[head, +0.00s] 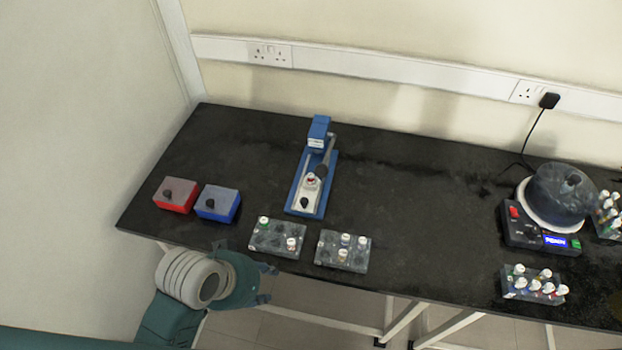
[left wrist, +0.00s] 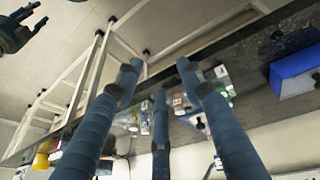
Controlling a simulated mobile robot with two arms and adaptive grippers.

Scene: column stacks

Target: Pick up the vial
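Small capped vials stand in clear racks on the black table. The left rack (head: 266,239) holds a green-capped vial (head: 263,221) and a white-capped vial (head: 291,243). The rack beside it (head: 330,260) holds a few white-capped vials (head: 345,239). Which vial is meant cannot be told. My left gripper (head: 268,284) is off the table's front edge, just in front of the left rack. Its fingers are spread and empty; in the left wrist view the racks (left wrist: 205,85) show beyond them. My right gripper (left wrist: 18,28) shows partly at that view's top left corner; its opening is unclear.
A red box (head: 176,203) and a blue box (head: 218,212) with grey lids stand at the left. A blue press (head: 325,177) stands behind the racks. At the right are a round-lidded device (head: 545,235) and a full rack (head: 532,293). The table's middle is clear.

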